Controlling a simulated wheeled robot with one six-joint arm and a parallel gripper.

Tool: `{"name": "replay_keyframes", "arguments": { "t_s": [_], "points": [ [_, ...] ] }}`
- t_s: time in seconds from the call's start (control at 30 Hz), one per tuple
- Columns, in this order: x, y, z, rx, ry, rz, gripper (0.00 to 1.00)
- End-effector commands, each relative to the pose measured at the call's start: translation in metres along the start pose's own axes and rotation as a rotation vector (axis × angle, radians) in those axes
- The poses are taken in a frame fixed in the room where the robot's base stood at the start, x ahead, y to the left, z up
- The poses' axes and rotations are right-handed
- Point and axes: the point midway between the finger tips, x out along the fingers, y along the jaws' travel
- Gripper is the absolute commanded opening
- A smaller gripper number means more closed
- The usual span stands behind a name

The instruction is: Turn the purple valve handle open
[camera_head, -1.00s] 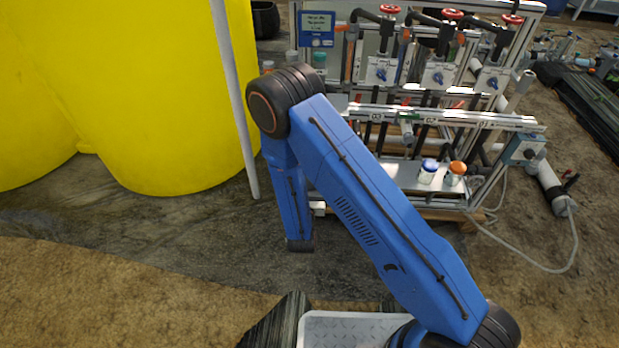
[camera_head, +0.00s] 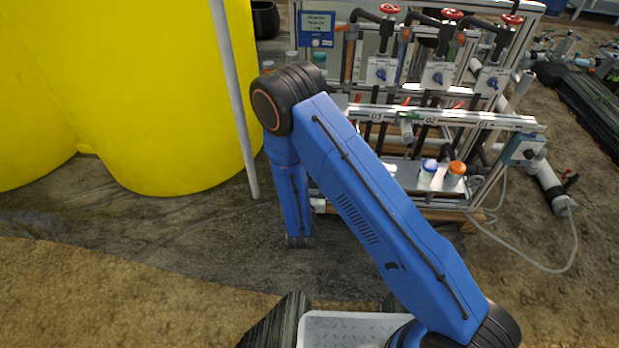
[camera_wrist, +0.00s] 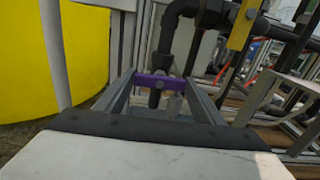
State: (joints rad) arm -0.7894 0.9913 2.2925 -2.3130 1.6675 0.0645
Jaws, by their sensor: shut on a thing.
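The purple valve handle (camera_wrist: 160,84) shows in the wrist view as a short flat bar lying crosswise in the picture. It sits at a dark pipe and valve body. My gripper (camera_wrist: 158,80) has one grey finger at each end of the bar and is shut on it. In the head view my blue arm covers this spot, so neither the purple handle nor my gripper is visible there. Whether the valve is open or closed I cannot tell.
A yellow valve handle (camera_wrist: 242,24) and dark pipes stand close at the upper right. A large yellow tank (camera_head: 150,90) and a grey pole (camera_head: 235,100) are on the left. The skid carries red handwheels (camera_head: 390,9) and two capped bottles, one orange-capped (camera_head: 457,168).

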Motion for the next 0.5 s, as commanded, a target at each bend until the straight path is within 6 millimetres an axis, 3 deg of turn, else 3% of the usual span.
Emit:
{"name": "replay_keyframes", "arguments": {
  "t_s": [0.5],
  "points": [
    [-0.0005,0.0005,-0.0005,-0.391,0.001,0.000,0.40]
  ]
}}
